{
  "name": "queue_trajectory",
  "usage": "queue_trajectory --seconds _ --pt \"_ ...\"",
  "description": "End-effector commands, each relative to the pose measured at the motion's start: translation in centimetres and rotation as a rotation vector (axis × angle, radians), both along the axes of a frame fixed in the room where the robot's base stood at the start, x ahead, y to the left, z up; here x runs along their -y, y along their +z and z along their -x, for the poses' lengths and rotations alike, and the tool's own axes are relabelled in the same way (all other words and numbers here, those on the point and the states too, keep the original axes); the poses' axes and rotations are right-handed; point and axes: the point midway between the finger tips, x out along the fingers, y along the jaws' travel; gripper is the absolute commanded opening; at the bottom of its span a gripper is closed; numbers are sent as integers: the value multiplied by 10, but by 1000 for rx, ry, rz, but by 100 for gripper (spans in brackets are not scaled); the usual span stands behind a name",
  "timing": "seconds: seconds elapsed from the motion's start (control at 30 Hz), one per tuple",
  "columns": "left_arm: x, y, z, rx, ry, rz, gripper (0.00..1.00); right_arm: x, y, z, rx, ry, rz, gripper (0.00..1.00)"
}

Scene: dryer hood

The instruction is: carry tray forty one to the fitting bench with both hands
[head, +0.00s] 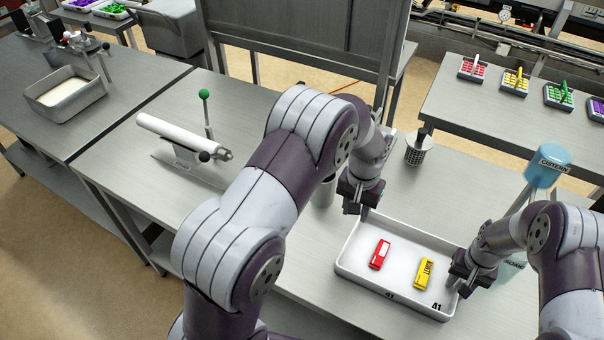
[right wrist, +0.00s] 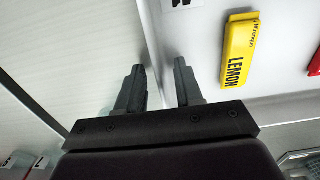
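Tray forty-one (head: 385,295) is a shallow white tray marked 41, flat on the grey bench. A red box (head: 380,254) and a yellow box (head: 424,272) lie in it; the yellow one, labelled LEMON, also shows in the right wrist view (right wrist: 239,50). My right gripper (head: 461,286) is at the tray's right wall. In the right wrist view its fingers (right wrist: 158,80) stand apart, one on each side of the wall. My left gripper (head: 356,210) is at the tray's far left corner. Its grip on the rim is too small to make out.
A blue-topped stand (head: 548,165) is right of the tray, and a perforated metal cup (head: 418,148) is behind it. A white roller device (head: 184,137) lies on the bench at left. Another bench (head: 480,115) at the back right holds coloured racks. A dark panel (head: 310,30) stands behind.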

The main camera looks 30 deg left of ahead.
Motion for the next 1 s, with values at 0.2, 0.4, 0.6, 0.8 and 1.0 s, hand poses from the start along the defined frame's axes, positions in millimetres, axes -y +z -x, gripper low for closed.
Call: queue_trajectory --seconds 0.2,0.4,0.6,0.8,1.0 --pt "0 4 0 -1 0 0 36 0 38 -1 6 0 -1 36" --pt "0 3 0 -1 0 0 36 0 90 0 5 0 -1 36" --pt "0 3 0 0 0 0 36 0 117 0 2 0 0 36" --pt "0 3 0 -1 0 0 36 0 120 1 1 0 0 36" --pt "0 3 0 0 0 0 36 0 120 1 1 0 0 36"
